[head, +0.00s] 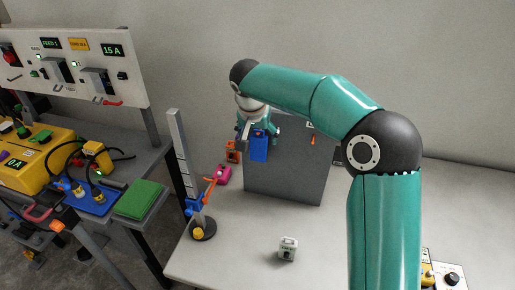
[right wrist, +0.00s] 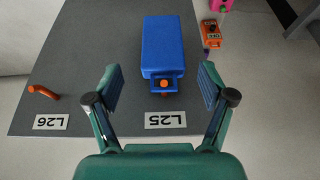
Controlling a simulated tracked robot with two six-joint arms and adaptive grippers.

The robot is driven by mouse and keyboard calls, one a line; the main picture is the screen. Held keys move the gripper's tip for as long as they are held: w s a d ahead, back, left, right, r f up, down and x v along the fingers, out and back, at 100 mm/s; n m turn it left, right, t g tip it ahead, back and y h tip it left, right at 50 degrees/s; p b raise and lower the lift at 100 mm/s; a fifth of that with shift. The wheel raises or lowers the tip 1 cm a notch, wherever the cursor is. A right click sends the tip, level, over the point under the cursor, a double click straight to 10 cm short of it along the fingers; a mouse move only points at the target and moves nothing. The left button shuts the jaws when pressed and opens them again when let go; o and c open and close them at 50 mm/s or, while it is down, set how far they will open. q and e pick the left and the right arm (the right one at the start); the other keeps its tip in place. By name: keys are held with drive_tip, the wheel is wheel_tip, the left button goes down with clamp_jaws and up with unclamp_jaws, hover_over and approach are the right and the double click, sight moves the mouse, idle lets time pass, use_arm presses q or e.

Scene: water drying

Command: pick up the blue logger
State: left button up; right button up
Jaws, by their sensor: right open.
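The blue logger (head: 259,149) hangs against the upright grey board (head: 285,178) in the head view. In the right wrist view the blue logger (right wrist: 163,45) is a plain blue box with a small loop at its lower end, where an orange peg (right wrist: 163,86) shows. A label reading L25, upside down, lies just below it. My right gripper (right wrist: 161,90) is open, with one finger to each side of the loop end and clear gaps between. In the head view my right gripper (head: 257,128) is at the logger's top, partly hidden by its own wrist. My left gripper is not in view.
An empty orange peg (right wrist: 45,92) with an L26 label is beside it on the board. An orange device (head: 233,151) and a pink one (head: 223,175) are left of the board. A stand (head: 187,165) and a small white device (head: 288,249) are on the table (head: 245,225).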

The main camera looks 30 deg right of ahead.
sight(258, 138)
drive_tip(key=shift+w+d+f, duration=0.15)
drive_tip(key=shift+w+f, duration=0.2)
drive_tip(key=shift+f, duration=0.3)
drive_tip(key=shift+p+x, duration=0.7)
drive_tip(key=shift+x, duration=1.3)
drive_tip(key=c, duration=1.2)
drive_tip(key=shift+c, duration=0.4)
drive_tip(key=shift+r, duration=0.2)
